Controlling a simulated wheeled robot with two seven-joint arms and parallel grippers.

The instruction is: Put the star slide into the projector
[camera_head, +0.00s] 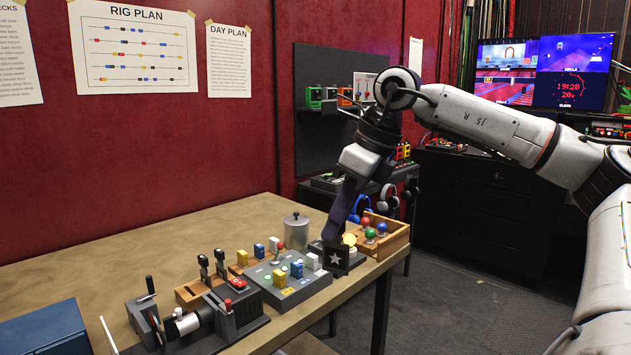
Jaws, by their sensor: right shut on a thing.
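The star slide (335,259) is a small black square with a white star. It is upright at the right end of the table, star side toward me. My right gripper (331,236) comes down over it from above and is shut on its upper part; the fingertips are partly hidden. I cannot tell whether the slide touches anything below. The dark device with a lens and crank, which looks like the projector (228,314), stands at the table's front edge, left of the slide. My left gripper is not in view.
A grey panel (303,291) with coloured buttons lies between projector and slide. A metal canister (297,229) and a wooden box (397,238) with coloured balls stand behind. A blue case (45,328) is at front left. The back left of the table (120,265) is clear.

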